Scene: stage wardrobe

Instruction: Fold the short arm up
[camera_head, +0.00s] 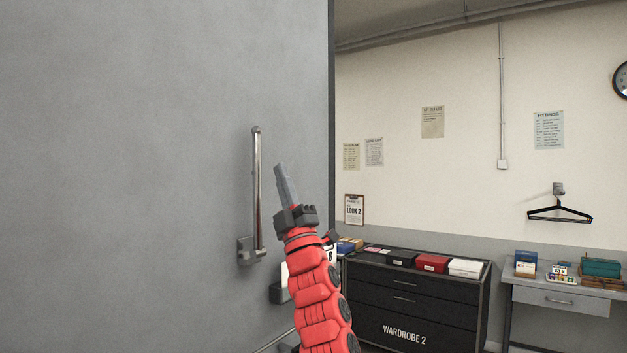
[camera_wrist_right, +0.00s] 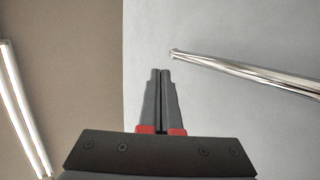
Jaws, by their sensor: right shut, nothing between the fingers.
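The short arm (camera_head: 258,190) is a chrome bar on the grey wall panel. It stands upright along the panel, rising from a dark bracket (camera_head: 246,250) at its lower end. In the right wrist view the chrome bar (camera_wrist_right: 245,74) runs from the upper middle to the right edge. My right gripper (camera_head: 282,170) is just right of the bar in the head view, pointing up. In the right wrist view its fingers (camera_wrist_right: 160,75) are together, with nothing between them and a gap to the bar. My left gripper is not in view.
A black drawer cabinet (camera_head: 400,290) marked WARDROBE 2 stands to the right with several boxes on top. A side table (camera_head: 560,296) holds small items. A black hanger (camera_head: 560,212) hangs on the back wall. The panel ends at a dark vertical edge (camera_head: 331,110).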

